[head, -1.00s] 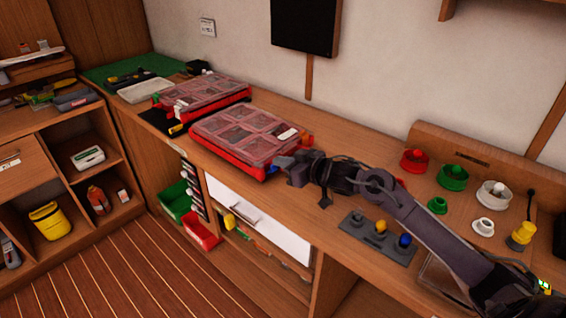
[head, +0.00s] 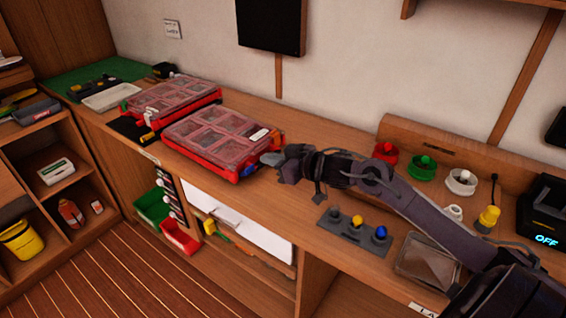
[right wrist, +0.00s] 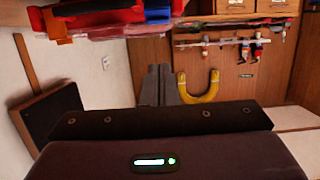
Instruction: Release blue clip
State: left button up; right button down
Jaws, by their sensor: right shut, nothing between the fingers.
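The blue clip (head: 249,170) sits at the front right corner of the nearer red organizer case (head: 196,160), which has a clear compartment lid. In the right wrist view a blue part (right wrist: 158,14) shows at the top edge against the red case (right wrist: 100,20). My right gripper (head: 269,159) is just right of the clip, apart from it in the head view. Its grey fingers (right wrist: 157,84) are together and empty in the right wrist view. I cannot tell whether the clip is latched or loose. My left gripper is out of view.
A second red case (head: 175,96) stands farther left on the bench. A grey panel with knobs (head: 354,231) and a clear-topped tray (head: 427,260) lie under and beside my right arm. Red, green and white round pieces (head: 421,168) stand at the back right. A white drawer front (head: 238,222) is below.

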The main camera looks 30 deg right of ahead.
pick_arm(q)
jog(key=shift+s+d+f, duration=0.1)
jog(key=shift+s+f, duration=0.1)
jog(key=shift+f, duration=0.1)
pick_arm(e)
jog(key=v, duration=0.3)
jog(key=shift+s, duration=0.4)
